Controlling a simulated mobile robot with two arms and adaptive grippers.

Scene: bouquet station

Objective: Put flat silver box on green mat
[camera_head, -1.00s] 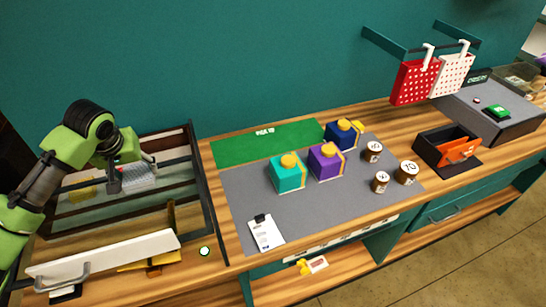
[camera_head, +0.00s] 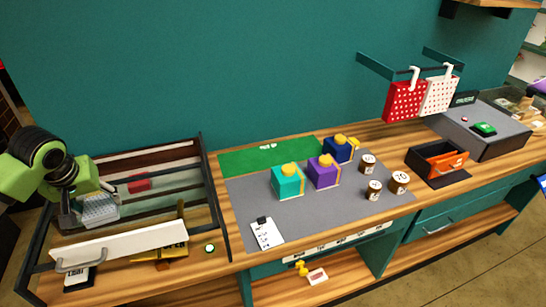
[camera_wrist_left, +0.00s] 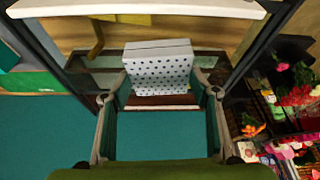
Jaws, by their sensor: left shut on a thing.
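The flat silver box (camera_head: 100,209), pale with dark dots on one face, is held in my left gripper (camera_head: 72,213) over the left part of the glass-topped drawer case. In the left wrist view the box (camera_wrist_left: 158,70) sits between the two fingers of my left gripper (camera_wrist_left: 160,97), which are shut on it. The green mat (camera_head: 242,163) lies at the back of the counter, right of the case, and its visible surface is bare. My right gripper is not in view.
The case (camera_head: 222,215) has a raised dark frame and a white front with a handle (camera_head: 130,246). A red block (camera_head: 140,183) lies inside. Teal (camera_head: 287,182), purple (camera_head: 322,173) and blue (camera_head: 336,151) boxes stand on the grey mat (camera_head: 245,200), near the green mat.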

